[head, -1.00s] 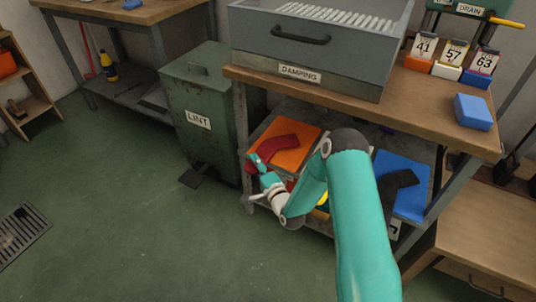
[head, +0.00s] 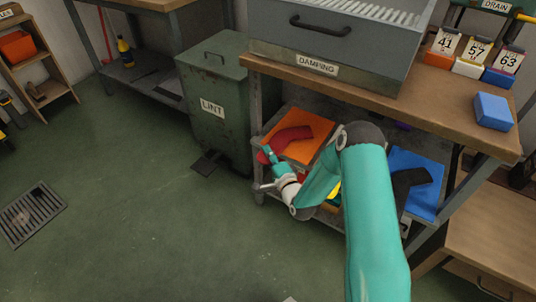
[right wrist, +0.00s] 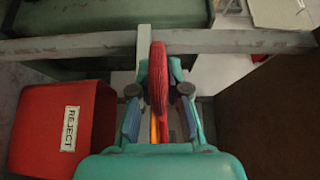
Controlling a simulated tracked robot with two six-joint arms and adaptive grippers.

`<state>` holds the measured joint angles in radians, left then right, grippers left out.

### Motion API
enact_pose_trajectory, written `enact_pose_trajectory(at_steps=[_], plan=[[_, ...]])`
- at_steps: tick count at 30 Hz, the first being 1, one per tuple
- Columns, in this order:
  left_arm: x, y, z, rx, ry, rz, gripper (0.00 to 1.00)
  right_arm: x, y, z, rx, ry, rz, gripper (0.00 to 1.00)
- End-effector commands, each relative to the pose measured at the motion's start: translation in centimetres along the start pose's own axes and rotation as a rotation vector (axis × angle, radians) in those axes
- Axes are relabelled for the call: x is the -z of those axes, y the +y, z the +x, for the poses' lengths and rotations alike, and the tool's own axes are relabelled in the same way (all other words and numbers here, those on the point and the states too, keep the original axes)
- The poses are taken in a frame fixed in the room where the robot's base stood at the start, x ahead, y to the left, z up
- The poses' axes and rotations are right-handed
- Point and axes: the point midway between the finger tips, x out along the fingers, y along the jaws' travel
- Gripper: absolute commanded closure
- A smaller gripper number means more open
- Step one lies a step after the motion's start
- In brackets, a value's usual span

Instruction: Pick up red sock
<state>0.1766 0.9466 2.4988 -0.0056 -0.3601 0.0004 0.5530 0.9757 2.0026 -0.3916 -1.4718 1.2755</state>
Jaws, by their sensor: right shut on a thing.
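The red sock (head: 287,140) lies across the orange board on the lower shelf of the damping bench in the head view. Its left end is at the jaws of my right gripper (head: 269,156). In the right wrist view the red sock (right wrist: 158,75) runs lengthwise between the two fingers of my right gripper (right wrist: 159,106), which is shut on it. The part of the sock lower down between the fingers is partly hidden. My left gripper is not in view.
The orange board (head: 307,150) lies on the shelf beside a blue board (head: 425,199) with a dark sock (head: 408,180). The green lint bin (head: 212,125) stands just left of the bench. A red reject bin (right wrist: 62,125) shows in the right wrist view. The floor at left is mostly clear.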

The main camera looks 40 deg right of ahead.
Motion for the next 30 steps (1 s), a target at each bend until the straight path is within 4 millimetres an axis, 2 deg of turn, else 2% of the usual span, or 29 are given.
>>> enact_pose_trajectory(at_steps=[8,21,25,30], plan=[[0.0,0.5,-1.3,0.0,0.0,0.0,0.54,0.1,-4.0,0.0,0.007,0.0,-0.002,1.0],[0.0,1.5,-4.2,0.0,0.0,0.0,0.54,0.2,-15.6,-0.1,0.008,0.0,-0.003,1.0],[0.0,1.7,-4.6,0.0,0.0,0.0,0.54,0.2,-17.8,-0.1,0.006,0.0,-0.001,1.0],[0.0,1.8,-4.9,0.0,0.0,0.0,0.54,0.3,-19.4,-0.1,0.004,0.0,-0.001,1.0]])
